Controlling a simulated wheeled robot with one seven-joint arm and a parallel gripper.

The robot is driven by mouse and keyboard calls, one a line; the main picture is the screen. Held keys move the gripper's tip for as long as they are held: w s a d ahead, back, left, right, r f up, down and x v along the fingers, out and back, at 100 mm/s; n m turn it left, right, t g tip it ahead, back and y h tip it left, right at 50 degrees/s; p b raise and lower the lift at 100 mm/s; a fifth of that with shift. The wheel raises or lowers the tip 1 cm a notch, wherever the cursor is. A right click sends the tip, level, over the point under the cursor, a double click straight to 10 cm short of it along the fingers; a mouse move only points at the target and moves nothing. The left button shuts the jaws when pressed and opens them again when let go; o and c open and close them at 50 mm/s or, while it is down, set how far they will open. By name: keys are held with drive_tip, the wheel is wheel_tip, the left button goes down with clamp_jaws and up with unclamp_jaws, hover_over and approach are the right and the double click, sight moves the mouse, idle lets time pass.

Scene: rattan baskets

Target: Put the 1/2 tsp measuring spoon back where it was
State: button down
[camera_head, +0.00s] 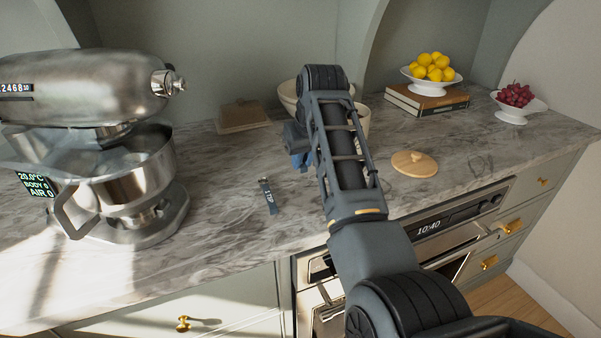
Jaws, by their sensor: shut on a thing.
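My gripper (299,156) hangs over the counter left of my forearm, in front of the cream bowl. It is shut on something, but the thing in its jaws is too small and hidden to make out. A small dark blue-grey measuring spoon (268,196) lies on the marble, left of my gripper and nearer the front edge. Its handle has white lettering that looks like "1 TSP". I cannot make out a spoon marked 1/2 tsp.
A steel stand mixer (125,170) fills the left. A cream bowl (287,95) and a wooden box (243,117) stand behind. A round wooden lid (414,163), a lemon stand (430,88) on books (427,104) and a grape dish (520,109) are right. Marble (225,170) between mixer and spoon is clear.

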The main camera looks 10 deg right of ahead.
sight(304, 171)
drive_tip(key=shift+f+p, duration=0.3)
drive_tip(key=shift+f, duration=2.3)
drive_tip(key=shift+f, duration=0.15)
drive_tip(key=c, duration=1.1)
unclamp_jaws()
drive_tip(key=v, duration=1.2)
drive_tip(key=shift+b, duration=0.4)
